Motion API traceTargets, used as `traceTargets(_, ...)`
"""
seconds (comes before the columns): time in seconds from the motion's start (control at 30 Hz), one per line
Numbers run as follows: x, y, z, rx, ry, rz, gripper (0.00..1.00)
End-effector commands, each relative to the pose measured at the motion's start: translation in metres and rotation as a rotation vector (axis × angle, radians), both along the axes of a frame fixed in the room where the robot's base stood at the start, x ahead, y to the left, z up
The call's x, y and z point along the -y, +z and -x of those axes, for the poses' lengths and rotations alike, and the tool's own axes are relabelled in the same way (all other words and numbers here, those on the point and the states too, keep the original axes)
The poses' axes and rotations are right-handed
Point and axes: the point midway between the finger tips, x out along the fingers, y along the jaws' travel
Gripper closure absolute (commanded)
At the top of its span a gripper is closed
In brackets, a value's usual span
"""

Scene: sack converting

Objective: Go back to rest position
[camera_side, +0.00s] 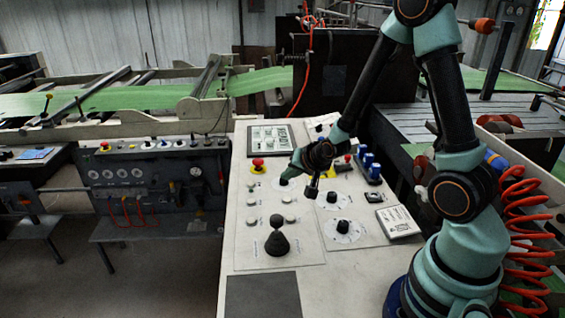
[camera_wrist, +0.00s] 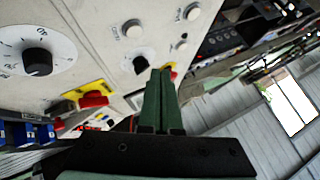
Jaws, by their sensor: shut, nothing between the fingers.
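My gripper (camera_side: 311,190) is above the pale control panel (camera_side: 240,243), at the end of my teal and black arm. In the wrist view its dark green fingers (camera_wrist: 163,98) are together, with nothing between them. Black knobs with white dials sit close by on the panel: one dial knob (camera_side: 332,197) is just right of the gripper and another (camera_side: 343,227) is nearer the front. A dial knob (camera_wrist: 37,61) also shows at the upper left of the wrist view. Whether the fingertips touch the panel cannot be told.
A black joystick (camera_side: 277,238) stands up from the panel's front. A red emergency button (camera_side: 258,164) sits left of the gripper, and blue switches (camera_side: 370,166) stand right of it. A framed screen (camera_side: 269,137) lies behind. Green sheet (camera_side: 150,96) runs over the machine at left.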

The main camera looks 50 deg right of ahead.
Motion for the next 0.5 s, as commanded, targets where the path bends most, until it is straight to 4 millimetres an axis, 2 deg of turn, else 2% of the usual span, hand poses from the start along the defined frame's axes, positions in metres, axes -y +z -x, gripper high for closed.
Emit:
traceTargets(0.4,-0.0001,0.0001,-0.0001,0.0,0.001,0.001,1.0)
traceTargets(0.5,-0.0027,0.0063,-0.0009,-0.004,0.017,0.011,1.0)
